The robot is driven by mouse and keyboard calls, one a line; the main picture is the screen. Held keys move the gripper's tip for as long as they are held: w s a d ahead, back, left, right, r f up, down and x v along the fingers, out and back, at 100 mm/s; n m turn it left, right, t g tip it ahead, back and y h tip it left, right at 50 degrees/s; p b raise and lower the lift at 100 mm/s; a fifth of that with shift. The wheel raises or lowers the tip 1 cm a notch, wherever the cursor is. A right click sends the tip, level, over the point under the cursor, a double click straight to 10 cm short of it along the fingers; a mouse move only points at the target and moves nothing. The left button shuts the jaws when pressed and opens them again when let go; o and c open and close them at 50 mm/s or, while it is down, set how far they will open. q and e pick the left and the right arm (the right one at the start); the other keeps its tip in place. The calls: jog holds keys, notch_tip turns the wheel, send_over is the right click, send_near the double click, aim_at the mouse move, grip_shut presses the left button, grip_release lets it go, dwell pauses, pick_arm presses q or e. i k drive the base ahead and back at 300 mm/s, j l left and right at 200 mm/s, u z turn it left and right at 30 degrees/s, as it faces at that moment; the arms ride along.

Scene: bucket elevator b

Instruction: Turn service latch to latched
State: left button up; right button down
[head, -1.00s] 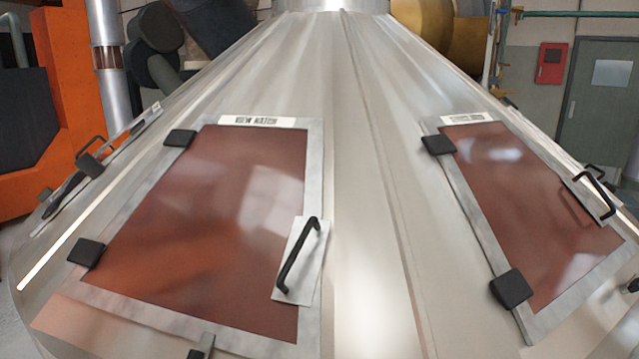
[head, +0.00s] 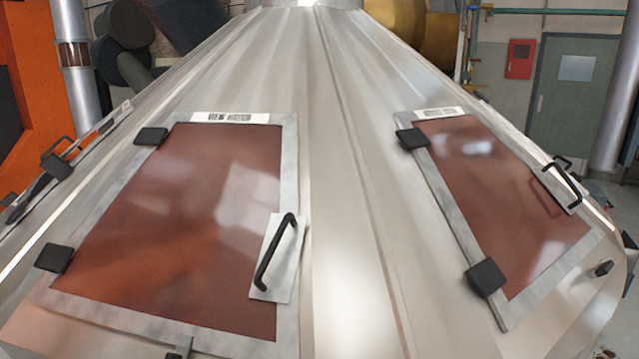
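No part clearly labelled as the service latch can be made out. A small black knob-like part (head: 604,268) sits on the metal housing at the lower right, below the right hatch; I cannot tell if it is the latch. Another small dark fitting (head: 180,349) is cut off at the bottom edge, under the left hatch. The left hatch (head: 180,220) has a reddish panel, a grey frame and a black handle (head: 275,252). The right hatch (head: 500,190) has a similar panel and a black handle (head: 562,185). Both hatches look closed. Neither of my grippers is in view.
The sloped metal housing (head: 345,240) fills most of the view. Black hinges (head: 486,278) stick out from the hatch frames. Behind at right are a grey-green door (head: 572,95) and a red wall box (head: 520,59). Some floor shows at the right edge.

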aim_at(602, 269)
jog(key=z, duration=0.4)
jog(key=l+z, duration=0.15)
jog(key=z, duration=0.6)
jog(key=l+z, duration=0.1)
jog(key=z, duration=0.3)
